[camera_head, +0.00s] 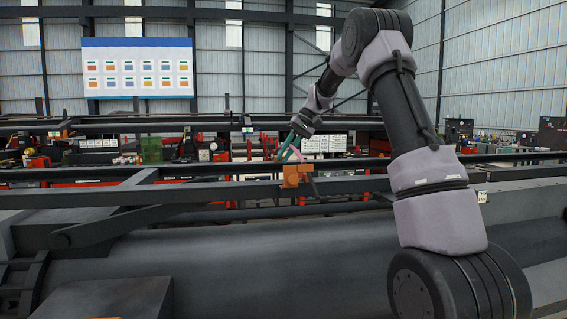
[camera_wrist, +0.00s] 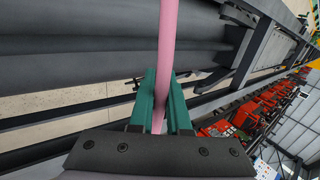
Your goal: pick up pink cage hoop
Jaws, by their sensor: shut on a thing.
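The pink cage hoop (camera_wrist: 165,60) is a pink rod that runs from the top of the wrist view down between the two green fingers. My gripper (camera_wrist: 162,85) is shut on it, with one finger on each side. In the head view my gripper (camera_head: 289,146) is at the far end of my arm, near the middle of the picture. A small pink piece of the hoop (camera_head: 300,154) shows beside the green fingers there. An orange block (camera_head: 296,174) is just below the fingers. Most of the hoop is out of view or hidden.
Long dark rails (camera_head: 200,192) cross in front, above a large grey cylinder (camera_head: 250,260). Red cabinets and workbenches (camera_head: 80,174) stand behind. A white and blue board (camera_head: 138,68) is on the far left. The air above the rails looks clear.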

